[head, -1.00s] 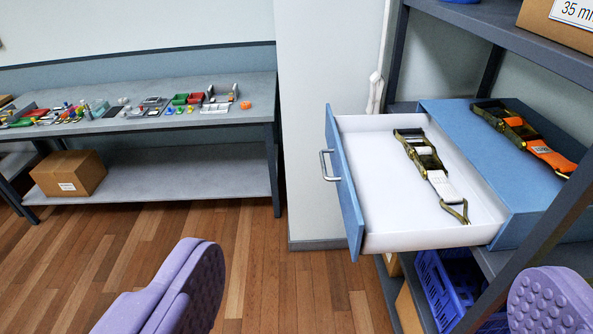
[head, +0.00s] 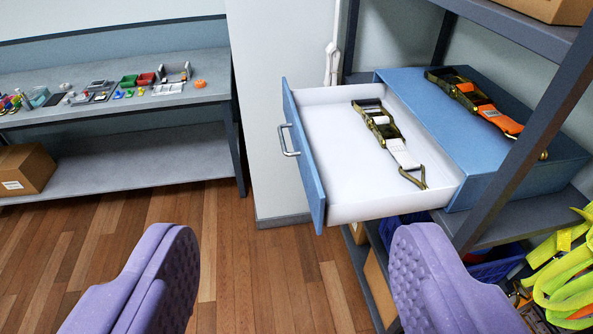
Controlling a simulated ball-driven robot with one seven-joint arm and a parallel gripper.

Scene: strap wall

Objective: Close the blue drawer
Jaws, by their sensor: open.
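The blue drawer (head: 305,152) stands pulled out from its blue cabinet (head: 510,150), which sits on a grey shelf rack. Its front panel with a silver handle (head: 288,140) faces left. A ratchet strap (head: 385,130) with a white webbing piece and a hook lies on the drawer's white floor. My gripper (head: 290,260) shows as two purple textured fingers at the bottom of the view. It is open and empty, its fingers wide apart, lower in the picture than the drawer and apparently not touching it.
An orange-strapped ratchet (head: 475,98) lies on top of the cabinet. A dark rack post (head: 525,125) rises at the right, near yellow-green straps (head: 565,265). A workbench (head: 120,110) with small items and a cardboard box (head: 25,170) stand left. Open wooden floor (head: 240,275) lies between.

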